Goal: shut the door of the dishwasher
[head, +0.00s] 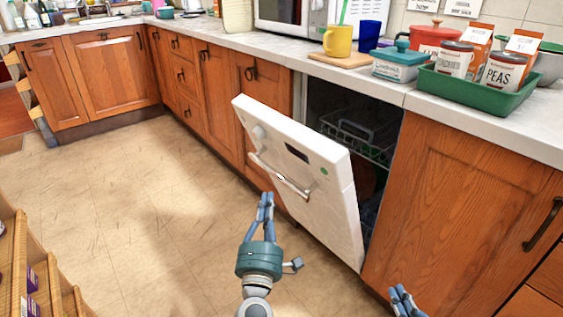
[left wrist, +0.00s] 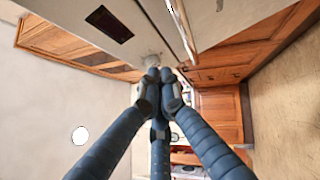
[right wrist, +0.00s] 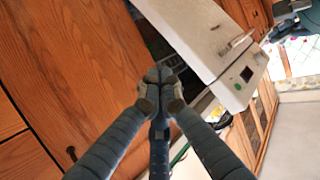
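The white dishwasher door (head: 318,205) is partly open, hinged at the bottom and leaning out from the counter. Its bar handle (head: 280,177) and dark display (head: 297,153) face the room. The dark interior with a rack (head: 358,136) shows behind it. My left gripper (head: 267,196) is shut and empty, in front of the door's outer face near the handle; I cannot tell whether it touches. Its closed fingertips (left wrist: 160,75) show in the left wrist view. My right gripper (head: 402,291) is shut and empty, in front of the cabinet right of the dishwasher; the door (right wrist: 205,35) shows beyond it.
A wooden cabinet (head: 465,200) with a dark handle stands right of the dishwasher. The counter above holds a green tray (head: 480,92) of cans, a teal butter dish (head: 398,65) and a yellow mug (head: 338,41). The floor (head: 130,200) at left is clear; a wooden shelf (head: 35,265) stands at lower left.

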